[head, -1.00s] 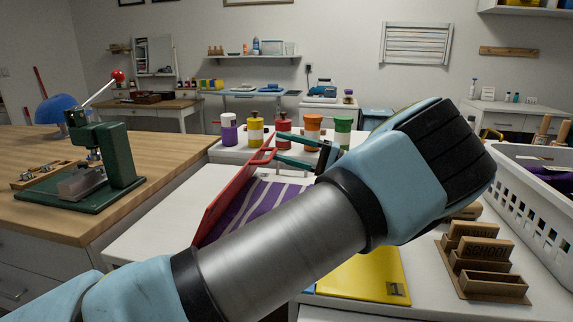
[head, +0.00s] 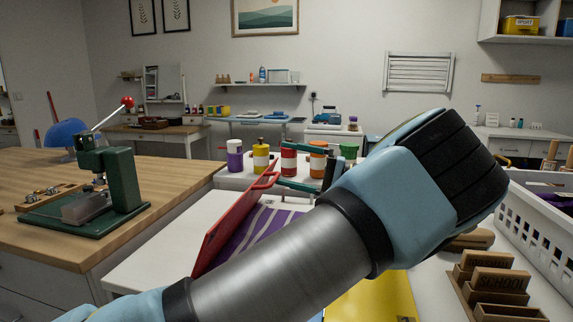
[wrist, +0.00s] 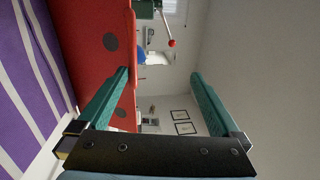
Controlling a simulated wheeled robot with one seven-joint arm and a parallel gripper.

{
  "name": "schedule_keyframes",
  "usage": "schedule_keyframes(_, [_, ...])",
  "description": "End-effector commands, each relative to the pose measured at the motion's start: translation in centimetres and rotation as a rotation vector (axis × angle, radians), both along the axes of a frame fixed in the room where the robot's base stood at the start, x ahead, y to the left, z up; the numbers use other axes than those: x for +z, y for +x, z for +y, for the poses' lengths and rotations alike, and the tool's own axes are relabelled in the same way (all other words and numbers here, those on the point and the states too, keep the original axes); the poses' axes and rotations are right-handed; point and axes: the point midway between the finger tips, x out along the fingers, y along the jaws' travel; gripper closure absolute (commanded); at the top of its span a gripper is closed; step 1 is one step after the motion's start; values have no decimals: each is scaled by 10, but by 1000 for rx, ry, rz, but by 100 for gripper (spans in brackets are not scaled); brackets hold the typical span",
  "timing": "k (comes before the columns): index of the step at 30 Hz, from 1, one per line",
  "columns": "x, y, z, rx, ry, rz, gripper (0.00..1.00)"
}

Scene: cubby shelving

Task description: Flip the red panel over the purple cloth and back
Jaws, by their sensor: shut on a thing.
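The red panel (head: 232,228) stands steeply tilted at the left edge of the purple cloth (head: 262,224), its top leaning right over the cloth. A red handle (head: 264,179) is at its upper edge. The cloth is purple with white stripes and lies flat, partly hidden by my arm. My gripper (head: 281,173) has green fingers and is shut on the panel at its upper edge; the exact contact is hard to see. In the wrist view, the fingers of my gripper (wrist: 160,76) show with one against the red panel (wrist: 92,40) and the purple cloth (wrist: 25,95) at left.
Several paint jars (head: 289,160) stand behind the cloth. A green press (head: 105,185) sits on the wooden bench at left. A yellow board (head: 375,298), a wooden stamp rack (head: 490,285) and a white basket (head: 540,225) are at right. White tabletop is bare left of the panel.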

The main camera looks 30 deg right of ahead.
Motion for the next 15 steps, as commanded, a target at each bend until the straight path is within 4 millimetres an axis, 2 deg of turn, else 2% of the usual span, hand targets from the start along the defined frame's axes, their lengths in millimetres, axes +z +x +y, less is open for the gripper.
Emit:
schedule_keyframes(1, [10,-7,-6,-6,2,-20,45])
schedule_keyframes(2, [9,-8,-8,-6,1,-20,44])
schedule_keyframes(3, [7,-9,-9,-7,2,-20,57])
schedule_keyframes(15, [-15,-23,-24,-2,4,-12,57])
